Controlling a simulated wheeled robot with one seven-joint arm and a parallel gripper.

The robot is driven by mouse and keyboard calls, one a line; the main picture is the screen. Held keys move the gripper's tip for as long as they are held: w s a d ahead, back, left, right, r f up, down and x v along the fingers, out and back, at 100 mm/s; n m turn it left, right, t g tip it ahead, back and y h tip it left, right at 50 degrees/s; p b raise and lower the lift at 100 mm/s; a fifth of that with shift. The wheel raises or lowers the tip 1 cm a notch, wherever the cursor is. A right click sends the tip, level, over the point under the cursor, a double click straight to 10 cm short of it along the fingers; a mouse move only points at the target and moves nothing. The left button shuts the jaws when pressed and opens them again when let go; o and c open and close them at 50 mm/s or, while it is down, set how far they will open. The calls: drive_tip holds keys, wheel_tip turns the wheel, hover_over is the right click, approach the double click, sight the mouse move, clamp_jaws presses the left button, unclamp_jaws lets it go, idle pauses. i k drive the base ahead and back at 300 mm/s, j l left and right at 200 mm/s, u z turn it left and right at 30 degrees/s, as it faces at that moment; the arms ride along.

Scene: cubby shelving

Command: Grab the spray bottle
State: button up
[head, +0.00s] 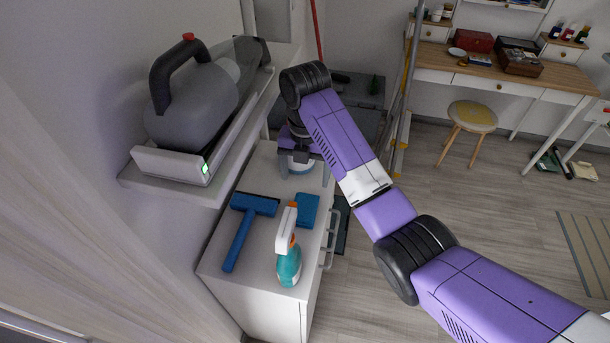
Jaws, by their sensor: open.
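The spray bottle (289,266) stands upright near the front end of the white cabinet's top. It has a teal body and a white and orange spray head. My gripper (299,168) is over the far part of the same cabinet top, beyond the bottle and apart from it. Its fingers are open and point down. A white and blue round item (300,163) shows between or just behind the fingers; I cannot tell whether they touch it. My wrist and arm hide part of the gripper.
A blue squeegee-like tool (242,228) and a blue block (308,210) lie beside the bottle on the white cabinet (265,308). A wall shelf (165,182) with a grey canister machine (195,100) overhangs the left. Open floor, a stool (472,116) and a desk lie right.

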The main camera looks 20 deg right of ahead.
sight(288, 265)
drive_tip(key=k, duration=1)
